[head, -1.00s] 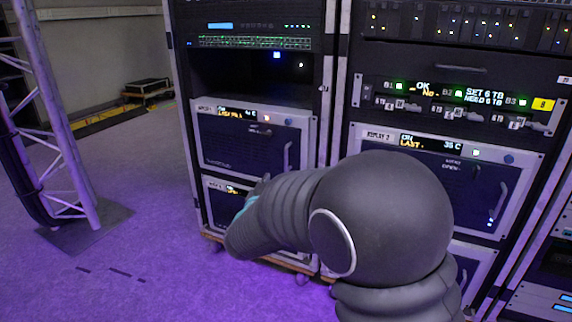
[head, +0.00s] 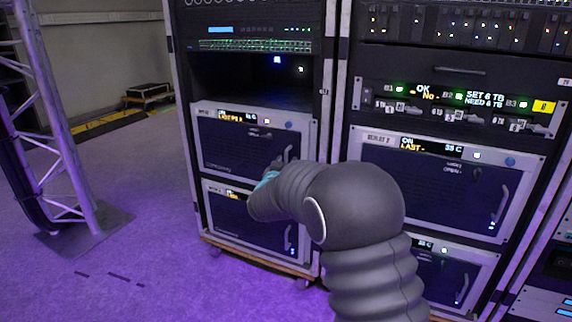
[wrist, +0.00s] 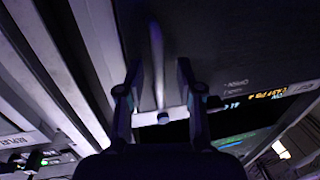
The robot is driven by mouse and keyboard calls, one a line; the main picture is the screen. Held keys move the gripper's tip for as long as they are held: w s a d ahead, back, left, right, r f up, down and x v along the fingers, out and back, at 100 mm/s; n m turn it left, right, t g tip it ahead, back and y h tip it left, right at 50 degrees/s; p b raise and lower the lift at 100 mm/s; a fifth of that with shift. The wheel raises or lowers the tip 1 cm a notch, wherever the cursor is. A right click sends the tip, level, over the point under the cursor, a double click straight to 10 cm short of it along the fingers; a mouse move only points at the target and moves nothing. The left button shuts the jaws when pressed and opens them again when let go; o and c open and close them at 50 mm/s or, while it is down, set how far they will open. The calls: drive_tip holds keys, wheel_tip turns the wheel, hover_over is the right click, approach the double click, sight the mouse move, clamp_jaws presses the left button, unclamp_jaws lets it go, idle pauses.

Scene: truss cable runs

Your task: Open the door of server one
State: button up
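The upper server in the left rack has a dark door (head: 235,150) in a light frame, with a small amber display; I cannot read its label clearly. I take it as server one. Its door looks shut. My gripper (head: 283,158) is at the door's right side, partly hidden by my arm. In the wrist view my gripper (wrist: 160,72) is open, with one finger on each side of the upright door handle (wrist: 156,45). Gaps show between the handle and both fingers.
A similar server (head: 245,228) sits below in the left rack. The right rack holds another server (head: 415,190) and a lit panel (head: 455,105). A truss leg (head: 65,130) stands at the left. Purple-lit floor (head: 140,240) in front of the left rack is clear.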

drive_tip(key=shift+w, duration=0.15)
clamp_jaws()
